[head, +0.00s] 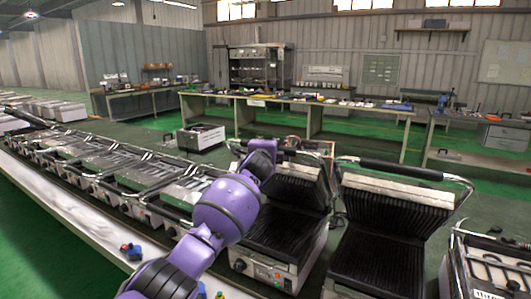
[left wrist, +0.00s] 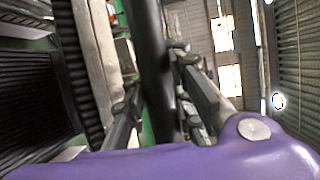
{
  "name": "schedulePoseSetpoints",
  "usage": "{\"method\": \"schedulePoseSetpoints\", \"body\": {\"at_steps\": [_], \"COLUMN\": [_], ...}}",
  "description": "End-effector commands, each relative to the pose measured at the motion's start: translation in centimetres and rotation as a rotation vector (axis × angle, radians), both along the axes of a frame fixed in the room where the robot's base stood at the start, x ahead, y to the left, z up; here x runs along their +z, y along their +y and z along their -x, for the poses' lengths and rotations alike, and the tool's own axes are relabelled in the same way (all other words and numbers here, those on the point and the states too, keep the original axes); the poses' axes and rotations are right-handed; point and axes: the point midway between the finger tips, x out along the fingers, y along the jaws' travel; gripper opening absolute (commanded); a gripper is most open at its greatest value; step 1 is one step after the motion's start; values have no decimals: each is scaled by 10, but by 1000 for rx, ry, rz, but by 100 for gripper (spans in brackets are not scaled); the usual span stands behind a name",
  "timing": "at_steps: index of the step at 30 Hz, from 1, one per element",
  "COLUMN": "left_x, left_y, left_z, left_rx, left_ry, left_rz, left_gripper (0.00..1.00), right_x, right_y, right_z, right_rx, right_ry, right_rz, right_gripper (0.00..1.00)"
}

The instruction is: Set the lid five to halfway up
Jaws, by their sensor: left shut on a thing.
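A contact grill (head: 280,245) with black ribbed plates stands just right of my left arm. Its lid (head: 303,182) is tilted up and open. My left gripper (head: 280,148) is at the top front of this lid, partly hidden behind my wrist. In the left wrist view its fingers (left wrist: 158,95) are shut around a dark bar, the lid's handle (left wrist: 150,45). The ribbed lid plate (left wrist: 30,100) shows at the left there. I cannot read any number on the lid. My right gripper is not in view.
Another grill (head: 375,262) stands close on the right, its lid (head: 395,200) also raised, with a black handle (head: 400,169). A row of low machines (head: 100,160) runs left. A metal machine (head: 490,265) stands at the right edge. A workbench (head: 300,102) is behind.

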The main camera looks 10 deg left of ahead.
Motion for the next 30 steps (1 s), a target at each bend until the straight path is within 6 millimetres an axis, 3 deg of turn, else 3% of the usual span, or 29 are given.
{"method": "schedulePoseSetpoints", "body": {"at_steps": [1,8,9,14,30], "left_x": [16,17,17,16,5], "left_y": [-1,-1,-2,-2,-1], "left_z": [0,0,0,0,4], "left_rx": [-4,-6,-6,-5,-1], "left_ry": [-23,-24,-24,-22,-7], "left_rz": [2,2,2,1,0], "left_gripper": [0,0,22,42,42], "right_x": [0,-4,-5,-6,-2], "right_y": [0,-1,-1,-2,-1], "right_z": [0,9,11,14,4], "right_rx": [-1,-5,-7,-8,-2], "right_ry": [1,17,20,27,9], "right_rz": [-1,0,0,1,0], "right_gripper": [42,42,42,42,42]}}
